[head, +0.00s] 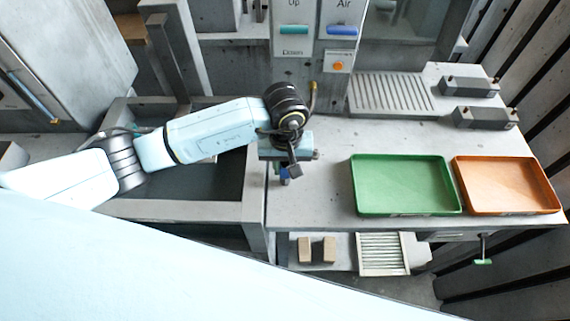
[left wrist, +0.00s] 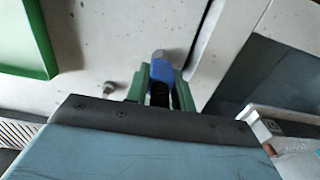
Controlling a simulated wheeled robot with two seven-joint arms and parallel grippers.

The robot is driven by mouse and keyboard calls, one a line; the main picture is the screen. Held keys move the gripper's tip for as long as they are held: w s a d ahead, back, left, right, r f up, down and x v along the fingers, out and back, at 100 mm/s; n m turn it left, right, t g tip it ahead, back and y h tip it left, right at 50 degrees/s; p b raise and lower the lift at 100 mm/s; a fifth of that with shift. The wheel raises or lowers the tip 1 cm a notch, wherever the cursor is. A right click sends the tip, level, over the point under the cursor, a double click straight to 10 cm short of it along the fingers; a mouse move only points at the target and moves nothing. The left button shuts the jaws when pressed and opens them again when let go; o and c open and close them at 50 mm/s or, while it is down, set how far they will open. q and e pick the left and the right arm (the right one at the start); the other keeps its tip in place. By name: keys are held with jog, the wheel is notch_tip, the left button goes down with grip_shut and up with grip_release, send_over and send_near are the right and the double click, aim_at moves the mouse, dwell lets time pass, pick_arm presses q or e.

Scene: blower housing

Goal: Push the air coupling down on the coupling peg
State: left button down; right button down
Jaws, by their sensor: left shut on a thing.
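My left gripper (head: 285,176) is over the left end of the grey worktop, pointing down. In the left wrist view its green fingers (left wrist: 159,88) are shut on a blue piece with a dark lower part, which I take to be the air coupling (left wrist: 160,68). In the head view the blue coupling (head: 285,172) shows only as a small patch under the gripper. A small grey stub (left wrist: 114,88) stands on the worktop beside the fingers; I cannot tell whether it is the coupling peg. No peg shows clearly under the coupling, and whether they touch is hidden. My right gripper is not in view.
A green tray (head: 355,200) and an orange tray (head: 508,212) stand right of the gripper. A ribbed plate (head: 390,95) and two grey blocks (head: 470,86) lie behind them. A panel with an Air button (head: 342,30) rises at the back. The worktop's left edge is close.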

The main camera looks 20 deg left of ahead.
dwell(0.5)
pick_arm(q)
jog(key=shift+f+b, duration=0.15)
jog(key=shift+b, duration=0.25)
jog(key=c, duration=1.1)
grip_release()
notch_tip(320, 180, up, 14)
jog(key=shift+f+b, duration=0.25)
jog(key=shift+b, duration=0.35)
